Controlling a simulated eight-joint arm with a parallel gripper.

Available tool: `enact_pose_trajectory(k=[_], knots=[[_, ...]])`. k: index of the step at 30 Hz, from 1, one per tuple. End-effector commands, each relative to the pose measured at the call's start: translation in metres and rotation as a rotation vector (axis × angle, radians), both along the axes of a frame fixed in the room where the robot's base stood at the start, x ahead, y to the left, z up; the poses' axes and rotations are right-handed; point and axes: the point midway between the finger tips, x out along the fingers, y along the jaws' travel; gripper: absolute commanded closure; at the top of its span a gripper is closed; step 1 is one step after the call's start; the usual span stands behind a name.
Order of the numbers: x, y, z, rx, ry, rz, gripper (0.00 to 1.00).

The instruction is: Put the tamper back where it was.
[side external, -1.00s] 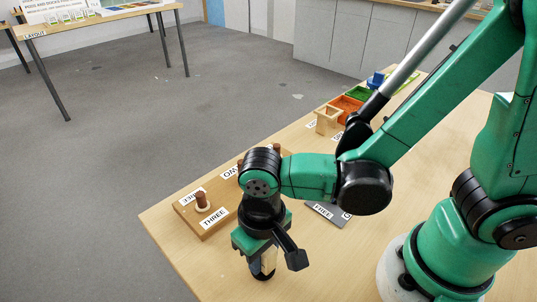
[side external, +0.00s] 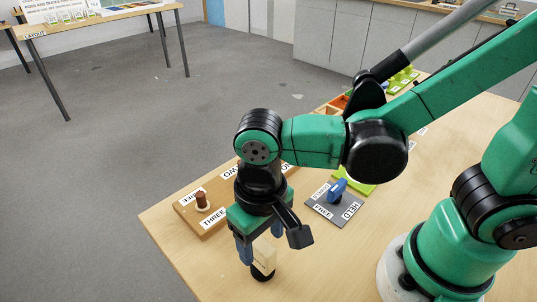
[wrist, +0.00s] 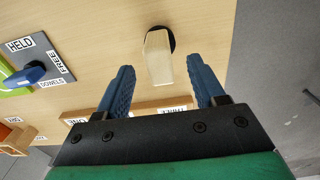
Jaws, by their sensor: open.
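The tamper, a pale wooden block handle (side external: 264,254) on a round black foot, stands upright on the bare wooden table near its front edge. It also shows in the wrist view (wrist: 158,60), below and between the fingers. My gripper (side external: 260,246) is above the tamper with its two blue fingers spread wide. In the wrist view, the fingers (wrist: 160,66) are on either side of the handle, with clear gaps. Nothing is held.
A grey plate (side external: 350,212) labelled HELD and FREE carries a blue lever (side external: 337,190). Orange and green trays are farther back. Table around the tamper is clear.

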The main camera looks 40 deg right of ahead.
Motion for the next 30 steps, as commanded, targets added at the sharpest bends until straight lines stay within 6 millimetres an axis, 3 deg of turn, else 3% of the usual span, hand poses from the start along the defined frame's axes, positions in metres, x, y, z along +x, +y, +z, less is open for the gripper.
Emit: enact_pose_trajectory(k=[12,20,23,30], knots=[[0.0,0.0,0.061,0.0,0.0,0.0,0.37],[0.004,-0.007,0.075,0.015,-0.021,-0.006,0.37],[0.019,-0.032,0.073,0.062,-0.113,-0.016,0.37],[0.052,-0.119,0.067,0.064,-0.482,-0.017,0.37]])
